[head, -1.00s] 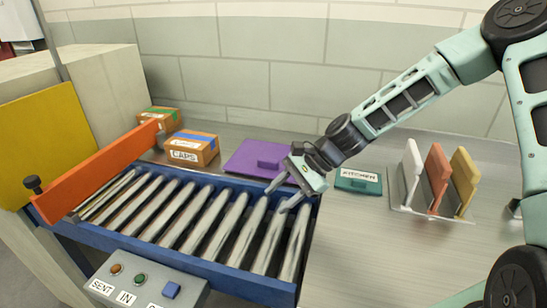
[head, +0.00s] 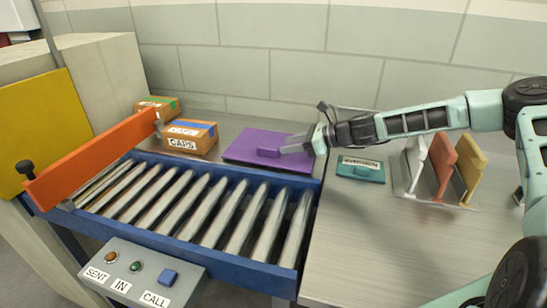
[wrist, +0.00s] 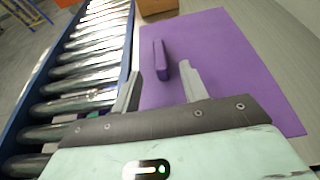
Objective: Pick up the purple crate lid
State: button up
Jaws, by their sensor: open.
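The purple crate lid (head: 243,144) lies flat on the metal counter behind the roller conveyor in the head view. A raised purple handle (head: 268,152) stands on its top. In the wrist view the lid (wrist: 215,50) spreads ahead of and under the fingers, with the handle (wrist: 160,60) upright just beyond the fingertips. My gripper (head: 284,148) is over the lid's right part, pointing left at the handle. In the wrist view my gripper (wrist: 160,80) is open, its two fingers on either side of the handle's line. Contact with the handle is not clear.
The roller conveyor (head: 180,205) with a blue frame runs in front of the lid. A box labelled CAPS (head: 190,138) stands left of it. A teal lid (head: 360,170) and a rack of upright boards (head: 440,168) are on the right. An orange barrier (head: 95,160) crosses the conveyor's left end.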

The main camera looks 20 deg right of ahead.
aim_at(270, 147)
jog(key=b+x, duration=0.4)
jog(key=x, duration=0.5)
jog(key=shift+r, duration=0.15)
grip_shut()
